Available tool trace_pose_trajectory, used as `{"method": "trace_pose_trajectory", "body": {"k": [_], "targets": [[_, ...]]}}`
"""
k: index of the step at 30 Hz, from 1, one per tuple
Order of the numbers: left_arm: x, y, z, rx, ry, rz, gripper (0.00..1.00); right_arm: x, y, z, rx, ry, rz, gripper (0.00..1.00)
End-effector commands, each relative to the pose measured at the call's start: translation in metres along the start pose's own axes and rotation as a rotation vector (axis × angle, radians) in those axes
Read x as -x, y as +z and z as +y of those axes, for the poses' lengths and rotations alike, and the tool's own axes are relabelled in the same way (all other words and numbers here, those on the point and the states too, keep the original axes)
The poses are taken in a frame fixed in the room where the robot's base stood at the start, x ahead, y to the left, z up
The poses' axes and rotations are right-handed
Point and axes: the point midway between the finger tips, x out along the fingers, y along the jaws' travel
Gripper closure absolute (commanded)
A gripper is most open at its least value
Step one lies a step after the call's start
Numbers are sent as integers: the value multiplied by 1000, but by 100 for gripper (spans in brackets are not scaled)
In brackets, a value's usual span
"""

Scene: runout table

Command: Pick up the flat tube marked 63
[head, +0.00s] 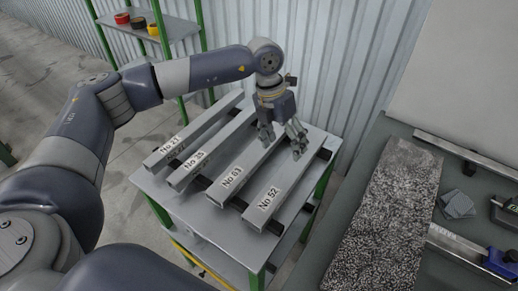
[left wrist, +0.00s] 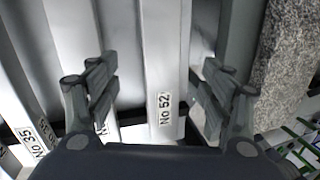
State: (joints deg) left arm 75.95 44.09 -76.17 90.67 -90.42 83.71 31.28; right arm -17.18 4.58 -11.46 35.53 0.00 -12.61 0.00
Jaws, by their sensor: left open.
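The flat tube marked No 63 (head: 243,158) lies on the small grey table, with its label at the near end. The tube marked No 52 (head: 287,172) lies to its right. My left gripper (head: 283,139) is open and empty above the far parts of these two tubes. In the left wrist view my left gripper (left wrist: 159,72) has its fingers on either side of the No 52 tube (left wrist: 166,55). There its left finger covers part of the neighbouring tube and its label, which I cannot read fully. My right gripper is not in view.
Tubes marked No 25 or 35 (head: 208,151) and No 21 (head: 200,127) lie further left. Dark bars support the tubes on the table (head: 188,208). A bench at right holds a speckled stone slab (head: 385,215). A shelf (head: 175,27) with tape rolls stands behind.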

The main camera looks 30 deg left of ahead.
Motion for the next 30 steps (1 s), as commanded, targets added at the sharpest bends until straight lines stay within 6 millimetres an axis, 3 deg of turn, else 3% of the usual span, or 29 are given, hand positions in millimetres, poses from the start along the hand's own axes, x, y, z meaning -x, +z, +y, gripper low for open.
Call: {"method": "trace_pose_trajectory", "body": {"k": [1,3,8,16,22,30], "targets": [[13,0,24,27,77,12,27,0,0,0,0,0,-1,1],[26,-4,50,60,159,31,27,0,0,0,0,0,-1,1],[37,-9,76,98,240,55,27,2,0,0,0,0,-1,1],[-1,-12,86,99,242,58,27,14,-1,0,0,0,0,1],[-15,-13,90,98,241,56,27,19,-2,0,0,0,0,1],[-48,-16,104,97,240,58,27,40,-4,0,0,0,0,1]]}}
